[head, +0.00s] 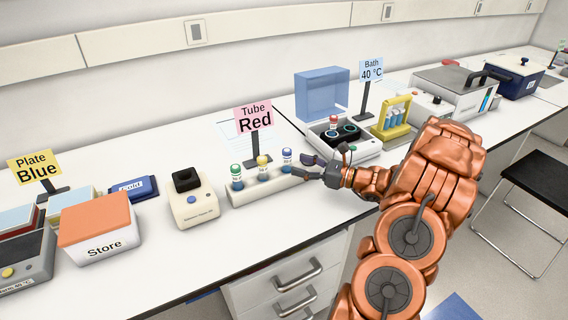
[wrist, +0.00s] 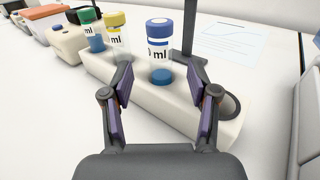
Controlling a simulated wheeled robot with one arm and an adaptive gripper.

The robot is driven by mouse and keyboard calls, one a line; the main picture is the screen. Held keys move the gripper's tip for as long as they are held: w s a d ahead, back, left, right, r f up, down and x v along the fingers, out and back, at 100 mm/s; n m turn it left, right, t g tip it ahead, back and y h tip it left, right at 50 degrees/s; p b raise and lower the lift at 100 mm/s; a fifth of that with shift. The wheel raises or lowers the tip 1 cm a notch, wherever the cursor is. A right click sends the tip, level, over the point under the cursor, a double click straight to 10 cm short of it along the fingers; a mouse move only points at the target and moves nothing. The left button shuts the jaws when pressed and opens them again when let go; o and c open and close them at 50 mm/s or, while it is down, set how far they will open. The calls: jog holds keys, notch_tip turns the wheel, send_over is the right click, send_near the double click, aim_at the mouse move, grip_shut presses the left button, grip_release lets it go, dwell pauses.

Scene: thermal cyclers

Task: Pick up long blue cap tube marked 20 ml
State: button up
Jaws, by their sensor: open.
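The blue-cap tube (head: 287,158) stands upright at the right end of the tube row in a white rack (head: 262,190). In the wrist view the blue-cap tube (wrist: 159,45) shows a label ending in "ml"; the full number cannot be read. It has blue at its bottom. My gripper (head: 305,166) is at the right end of the rack, close to this tube. In the wrist view my gripper (wrist: 166,88) is open and empty, with one purple-padded finger toward each side of the tube. The tube is a little ahead of the fingers.
A yellow-cap tube (head: 263,164) and a green-cap tube (head: 237,175) stand to the left in the same rack. A pink "Tube Red" sign (head: 254,118) stands behind. A small device (head: 193,202) is left of the rack; a centrifuge-like device (head: 342,139) is behind right.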

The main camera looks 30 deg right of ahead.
aim_at(287, 159)
jog(key=shift+r+p+x, duration=0.2)
jog(key=shift+p+x, duration=0.2)
jog(key=shift+x, duration=2.3)
jog(key=shift+c, duration=0.5)
grip_shut()
jog(key=shift+r, duration=0.15)
